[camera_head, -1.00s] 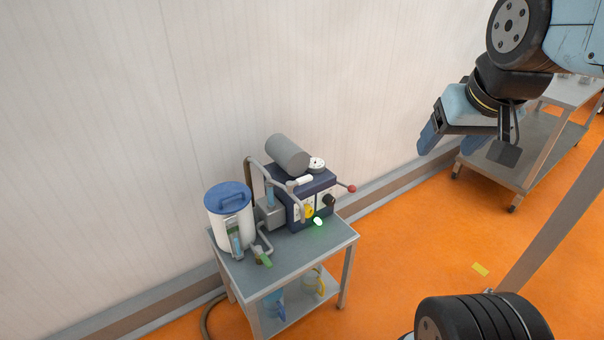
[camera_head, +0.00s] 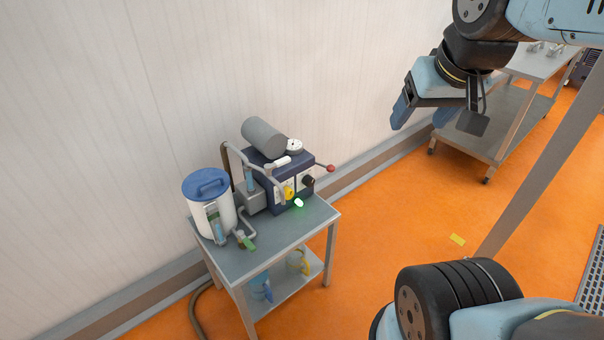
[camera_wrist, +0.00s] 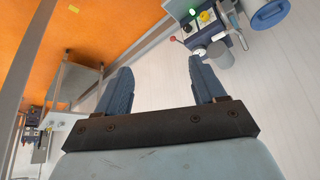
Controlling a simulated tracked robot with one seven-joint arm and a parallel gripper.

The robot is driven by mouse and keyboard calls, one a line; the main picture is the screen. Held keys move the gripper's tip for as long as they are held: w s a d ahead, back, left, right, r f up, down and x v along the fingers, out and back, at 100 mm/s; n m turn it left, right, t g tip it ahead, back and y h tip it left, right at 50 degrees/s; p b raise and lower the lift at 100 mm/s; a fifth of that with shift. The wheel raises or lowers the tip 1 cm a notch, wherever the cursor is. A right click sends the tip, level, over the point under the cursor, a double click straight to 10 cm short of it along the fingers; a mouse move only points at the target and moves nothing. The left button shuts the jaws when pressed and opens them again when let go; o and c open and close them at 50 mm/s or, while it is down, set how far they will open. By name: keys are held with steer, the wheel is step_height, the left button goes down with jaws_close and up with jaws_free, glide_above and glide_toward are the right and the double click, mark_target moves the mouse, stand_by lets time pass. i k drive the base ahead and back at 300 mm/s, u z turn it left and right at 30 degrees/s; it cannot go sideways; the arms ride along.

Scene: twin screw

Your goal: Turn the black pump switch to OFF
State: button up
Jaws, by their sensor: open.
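The pump unit (camera_head: 262,195), a dark blue box with a grey motor cylinder on top, stands on a small steel cart. The black switch (camera_head: 308,181) is a small dark knob on its front, right of a yellow knob (camera_head: 289,191). A green light (camera_head: 298,203) glows below them. My gripper (camera_head: 422,118) is open and empty, high in the air to the right of the cart and well apart from it. In the wrist view my gripper's fingers (camera_wrist: 160,85) are spread, and the pump unit (camera_wrist: 222,28) shows upside down at the top. The switch's pointing direction is too small to read.
The steel cart (camera_head: 250,262) holds a white tank with a blue lid (camera_head: 207,195) and, on its lower shelf, jugs. A red-tipped lever (camera_head: 331,168) sticks out right of the pump. A second cart (camera_head: 500,150) stands behind my gripper.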

mark_target(308, 181)
steer(key=z, duration=0.4)
steer(key=i, duration=0.1)
steer(key=u, duration=3.05)
steer(key=i, duration=0.5)
steer(key=z, duration=3.05)
steer(key=k, duration=0.1)
steer(key=u, duration=0.85)
